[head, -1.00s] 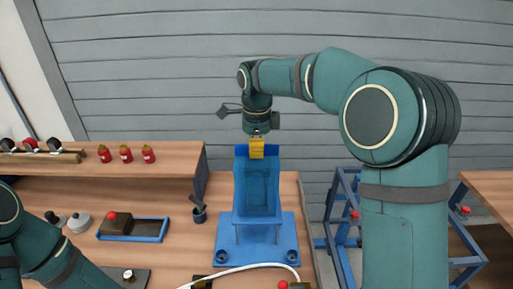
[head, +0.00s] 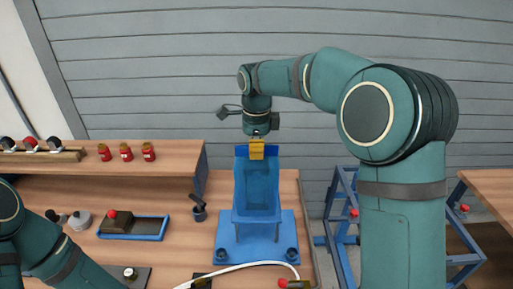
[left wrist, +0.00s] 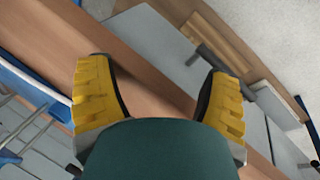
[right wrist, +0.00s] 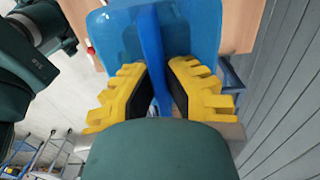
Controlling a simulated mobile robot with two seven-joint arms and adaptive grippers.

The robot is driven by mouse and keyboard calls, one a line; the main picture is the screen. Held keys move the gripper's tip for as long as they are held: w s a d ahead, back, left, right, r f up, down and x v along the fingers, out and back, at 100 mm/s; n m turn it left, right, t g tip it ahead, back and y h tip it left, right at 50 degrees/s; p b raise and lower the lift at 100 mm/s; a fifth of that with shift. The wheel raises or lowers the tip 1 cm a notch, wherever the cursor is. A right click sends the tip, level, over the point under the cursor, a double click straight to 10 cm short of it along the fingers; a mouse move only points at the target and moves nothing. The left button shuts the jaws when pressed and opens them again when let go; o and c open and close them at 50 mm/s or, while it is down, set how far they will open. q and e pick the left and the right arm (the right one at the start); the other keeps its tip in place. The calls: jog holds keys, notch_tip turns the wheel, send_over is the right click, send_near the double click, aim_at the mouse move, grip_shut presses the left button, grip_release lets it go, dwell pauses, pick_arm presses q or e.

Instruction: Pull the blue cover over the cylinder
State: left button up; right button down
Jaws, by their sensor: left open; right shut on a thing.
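The blue cover (head: 257,188) stands upright on a blue base plate (head: 226,248) on the bench, below my right gripper (head: 257,150). The right gripper's yellow fingers are at the cover's top back edge. In the right wrist view, the right gripper (right wrist: 162,85) is shut on the thin blue wall of the cover (right wrist: 108,30). I cannot make out the cylinder; the cover may hide it. My left gripper (left wrist: 160,90) is open with nothing between its fingers, over a wooden bench top in the left wrist view. It does not show in the head view.
A raised wooden shelf (head: 120,183) with several red bottles stands at the left. A dark cup (head: 199,213), a blue tray (head: 160,229) and a white hose (head: 235,268) lie near the plate. A blue frame (head: 340,215) stands to the right.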

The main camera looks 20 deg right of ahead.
jog(key=shift+f, duration=0.1)
jog(key=c, duration=0.5)
grip_release()
jog(key=shift+c, duration=0.2)
notch_tip(320, 180, up, 3)
jog(key=p, duration=0.3)
jog(key=shift+r+p, duration=1.85)
jog(key=shift+r, duration=0.25)
jog(key=shift+f, duration=0.15)
